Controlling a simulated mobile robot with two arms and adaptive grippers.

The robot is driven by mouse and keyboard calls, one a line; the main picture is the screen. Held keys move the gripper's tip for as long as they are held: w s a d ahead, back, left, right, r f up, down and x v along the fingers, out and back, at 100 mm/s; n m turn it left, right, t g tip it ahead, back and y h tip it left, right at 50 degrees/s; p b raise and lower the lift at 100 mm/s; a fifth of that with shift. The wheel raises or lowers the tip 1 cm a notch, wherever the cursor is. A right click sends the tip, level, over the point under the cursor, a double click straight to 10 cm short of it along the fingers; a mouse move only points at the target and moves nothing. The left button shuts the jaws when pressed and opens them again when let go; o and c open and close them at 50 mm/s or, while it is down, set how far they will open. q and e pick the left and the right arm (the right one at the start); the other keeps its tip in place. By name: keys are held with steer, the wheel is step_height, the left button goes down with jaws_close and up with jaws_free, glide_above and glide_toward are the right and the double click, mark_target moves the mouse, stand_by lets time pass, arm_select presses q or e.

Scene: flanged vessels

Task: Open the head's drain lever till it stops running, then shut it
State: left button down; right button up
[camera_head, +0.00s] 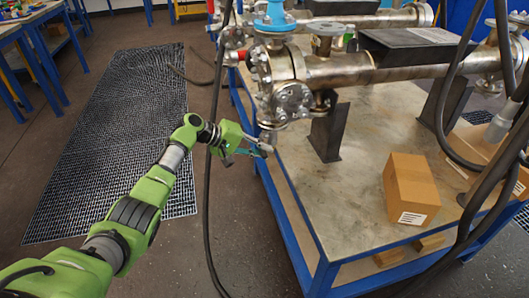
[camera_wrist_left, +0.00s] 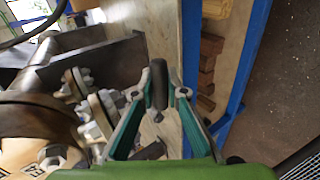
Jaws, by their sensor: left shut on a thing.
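My left gripper (camera_head: 262,150) reaches the lower end of the head of the near flanged vessel (camera_head: 310,72), by the table's left corner. In the left wrist view its two green fingers (camera_wrist_left: 158,92) are closed on a dark, rounded bar, which looks like the drain lever (camera_wrist_left: 158,82). The lever is too small and covered in the head view to tell its angle. The bolted flange (camera_head: 292,100) of the head is just above and to the right of the gripper. I see no clear stream of liquid. My right gripper is not in view.
A black hose (camera_head: 208,190) hangs close to my left wrist. A floor grating (camera_head: 115,140) lies left, with open floor around it.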

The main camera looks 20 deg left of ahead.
arm_select(q)
steer(key=shift+r, duration=0.25)
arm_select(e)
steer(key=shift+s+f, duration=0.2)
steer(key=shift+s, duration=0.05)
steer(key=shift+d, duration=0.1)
arm_select(q)
steer(key=c, duration=2)
jaws_free()
steer(key=v, duration=1.2)
steer(key=shift+w+a, duration=0.1)
steer(key=shift+w, duration=0.05)
